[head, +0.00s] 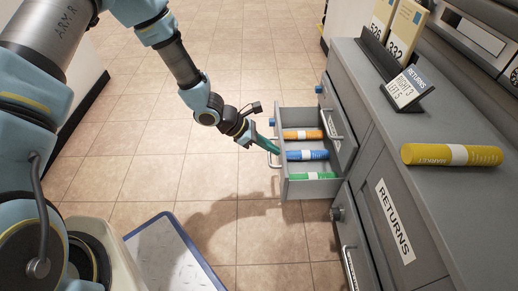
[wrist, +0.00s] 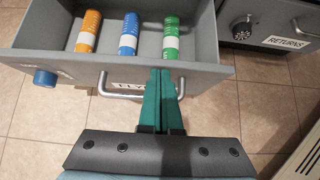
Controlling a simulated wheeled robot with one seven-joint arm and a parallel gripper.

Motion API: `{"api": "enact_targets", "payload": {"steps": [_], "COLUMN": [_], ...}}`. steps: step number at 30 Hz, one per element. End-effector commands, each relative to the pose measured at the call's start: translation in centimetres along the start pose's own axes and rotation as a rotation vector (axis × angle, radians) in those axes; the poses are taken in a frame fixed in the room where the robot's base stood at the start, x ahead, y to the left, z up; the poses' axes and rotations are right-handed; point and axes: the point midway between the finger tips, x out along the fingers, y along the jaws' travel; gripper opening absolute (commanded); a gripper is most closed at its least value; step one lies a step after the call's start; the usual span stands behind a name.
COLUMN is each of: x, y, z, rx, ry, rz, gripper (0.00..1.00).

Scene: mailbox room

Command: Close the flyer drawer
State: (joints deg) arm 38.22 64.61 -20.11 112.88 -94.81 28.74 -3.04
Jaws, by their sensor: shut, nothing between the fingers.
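The flyer drawer (head: 314,189) stands pulled out from the grey cabinet in the head view. Its front panel (wrist: 215,73) shows in the wrist view with a label partly hidden, reading "FLY". Inside lie an orange roll (head: 303,134), a blue roll (head: 307,155) and a green roll (head: 312,176). My gripper (head: 274,148) is shut and empty, its green fingers at the drawer's front. In the wrist view the fingertips (wrist: 161,72) overlap the front panel beside the label, within the span of the bar handle (wrist: 108,93). I cannot tell whether they touch it.
The counter (head: 430,120) holds a yellow roll (head: 452,155), a small returns sign (head: 406,88) and upright numbered cards (head: 400,38). A returns door (head: 394,221) is below, right of the drawer. The tiled floor (head: 200,175) left of the drawer is clear.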

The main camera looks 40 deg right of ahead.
Motion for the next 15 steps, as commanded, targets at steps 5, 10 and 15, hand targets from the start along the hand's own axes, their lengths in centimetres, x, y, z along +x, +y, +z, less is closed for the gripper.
{"api": "enact_targets", "payload": {"steps": [5, 10, 15], "x": [3.7, 6.8, 9.3], "y": [-0.1, -0.1, -0.1], "z": [3.1, 6.1, 8.4], "rx": [0.003, 0.004, 0.003], "ry": [-0.002, -0.003, -0.001], "rz": [-0.003, -0.002, -0.002], "gripper": [0.0, 0.0, 0.0]}}
